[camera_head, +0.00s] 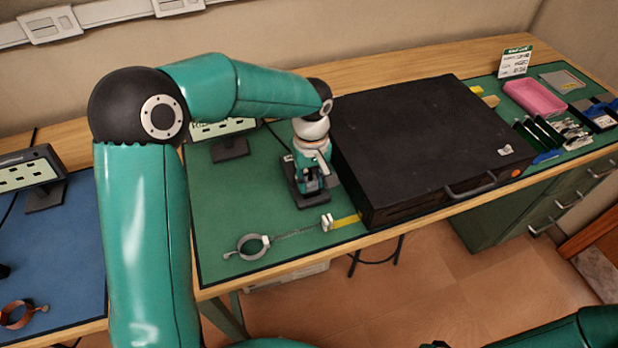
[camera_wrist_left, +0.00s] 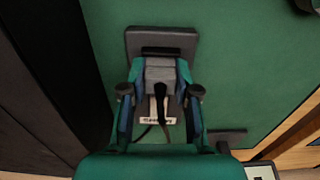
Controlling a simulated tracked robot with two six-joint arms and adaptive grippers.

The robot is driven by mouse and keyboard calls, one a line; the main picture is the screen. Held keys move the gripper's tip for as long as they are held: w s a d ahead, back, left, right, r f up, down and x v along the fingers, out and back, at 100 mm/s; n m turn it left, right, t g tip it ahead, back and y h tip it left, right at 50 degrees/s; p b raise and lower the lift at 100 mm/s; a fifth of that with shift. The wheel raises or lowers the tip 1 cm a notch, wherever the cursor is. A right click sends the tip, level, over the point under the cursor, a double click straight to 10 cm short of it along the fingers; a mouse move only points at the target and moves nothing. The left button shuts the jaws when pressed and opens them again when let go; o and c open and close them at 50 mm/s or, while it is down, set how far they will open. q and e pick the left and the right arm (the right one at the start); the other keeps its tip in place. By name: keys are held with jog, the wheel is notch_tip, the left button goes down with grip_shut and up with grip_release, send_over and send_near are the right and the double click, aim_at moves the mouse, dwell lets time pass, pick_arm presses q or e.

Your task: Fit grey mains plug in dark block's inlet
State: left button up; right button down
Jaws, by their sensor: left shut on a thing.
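My left gripper (camera_head: 312,184) is over the green mat, left of the large black case. In the left wrist view, my left gripper (camera_wrist_left: 160,85) is shut on the grey mains plug (camera_wrist_left: 159,70), with a finger on each side. A dark cable runs back from the plug toward the wrist. The dark block (camera_wrist_left: 160,38) lies directly beyond the plug's front end, with a black opening at its near side. I cannot tell whether the plug touches the block or enters its inlet. In the head view, the gripper largely hides the plug and block. My right gripper is outside the frame.
The large black case (camera_head: 420,135) stands close on the right. A grey ring (camera_head: 252,247) with a chain lies on the green mat (camera_head: 225,215) in front. A dark stand with a panel (camera_head: 228,135) is behind. A pink tray (camera_head: 534,97) and tools lie far right.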

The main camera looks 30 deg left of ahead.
pick_arm(q)
jog(key=shift+f, duration=0.2)
jog(key=o, duration=0.9)
jog(key=shift+o, duration=0.2)
jog(key=o, duration=0.3)
jog(key=shift+r+p, duration=0.35)
jog(key=shift+r, duration=0.3)
dwell(0.4)
jog(key=shift+r+p, duration=2.1)
jog(key=shift+r, duration=0.9)
